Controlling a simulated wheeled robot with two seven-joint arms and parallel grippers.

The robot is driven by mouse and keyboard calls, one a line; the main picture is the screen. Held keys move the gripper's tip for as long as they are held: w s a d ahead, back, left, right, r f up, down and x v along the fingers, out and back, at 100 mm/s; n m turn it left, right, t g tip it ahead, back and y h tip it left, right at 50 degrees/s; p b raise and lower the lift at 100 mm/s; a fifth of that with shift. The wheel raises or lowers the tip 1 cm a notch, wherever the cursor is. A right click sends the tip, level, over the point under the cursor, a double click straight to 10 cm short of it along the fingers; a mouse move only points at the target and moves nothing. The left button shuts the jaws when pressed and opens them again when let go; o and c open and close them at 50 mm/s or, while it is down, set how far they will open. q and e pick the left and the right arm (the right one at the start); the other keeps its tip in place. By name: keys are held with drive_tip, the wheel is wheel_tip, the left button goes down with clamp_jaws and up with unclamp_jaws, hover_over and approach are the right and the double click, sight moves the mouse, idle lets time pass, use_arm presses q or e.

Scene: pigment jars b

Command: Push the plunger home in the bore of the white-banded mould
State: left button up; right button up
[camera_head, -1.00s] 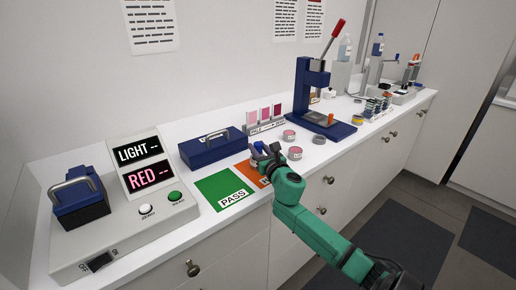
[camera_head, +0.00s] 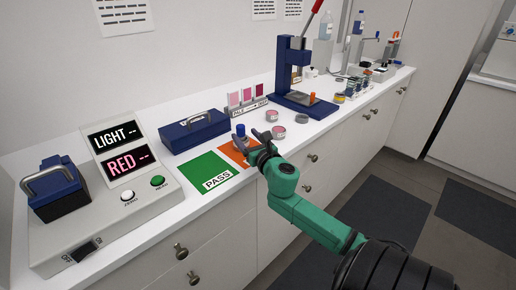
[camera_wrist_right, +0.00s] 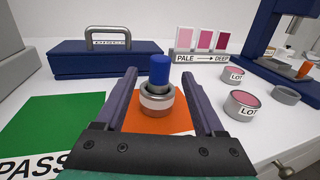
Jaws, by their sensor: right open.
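The white-banded mould (camera_wrist_right: 157,104), a short grey ring with a pale band, stands upright on the orange mat (camera_wrist_right: 112,118) in the right wrist view. The blue plunger (camera_wrist_right: 160,70) stands upright in its bore, with a good length showing above the rim. It also shows in the head view (camera_head: 241,130), where the mould is partly hidden. My right gripper (camera_wrist_right: 158,76) is open, with one finger to each side of the mould and plunger and visible gaps between. It also shows in the head view (camera_head: 250,137). My left gripper is not in view.
The green PASS mat (camera_head: 208,185) lies left of the orange mat. A blue case (camera_head: 195,133) stands behind. Pink LOT jars (camera_head: 278,132), a shade stand (camera_head: 247,105) and a blue press (camera_head: 290,75) are to the right. A meter box (camera_head: 120,215) stands left.

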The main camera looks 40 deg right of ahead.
drive_tip(key=v, duration=1)
drive_tip(key=shift+b, duration=0.3)
